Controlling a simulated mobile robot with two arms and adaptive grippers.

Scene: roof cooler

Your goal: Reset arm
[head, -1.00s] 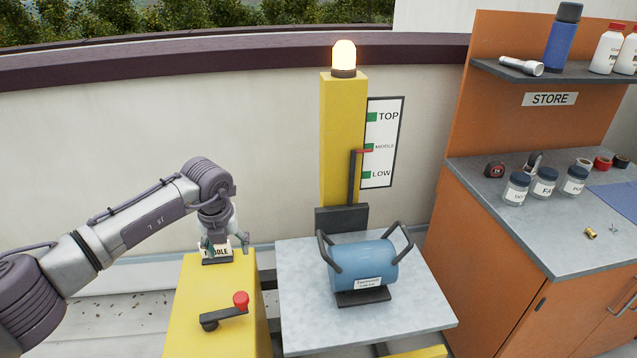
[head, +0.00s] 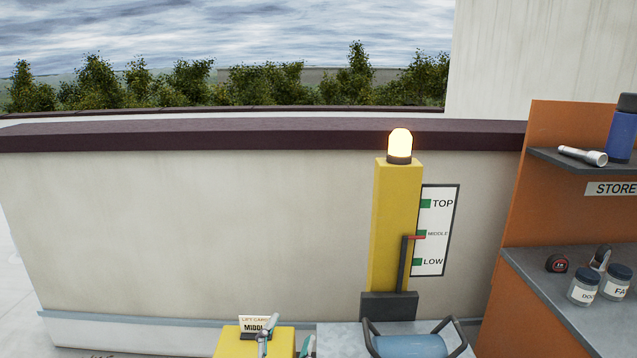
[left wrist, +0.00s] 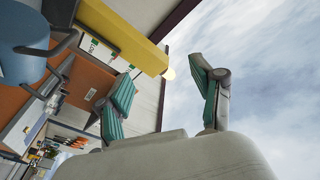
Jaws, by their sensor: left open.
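My left gripper (head: 286,344) shows only by its fingertips at the bottom edge of the head view, in front of the yellow pedestal (head: 228,343). The rest of the left arm is out of that view. In the left wrist view its two teal-padded fingers (left wrist: 165,100) are spread wide, with nothing between them but wall and sky. My right gripper is in neither view.
A card reading MIDDLE (head: 255,322) stands on the pedestal. The yellow lift column (head: 397,225) has a lit lamp (head: 400,143) and a red pointer at MIDDLE. A blue drum (head: 410,346) sits on the platform. An orange store cabinet (head: 566,135) stands right.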

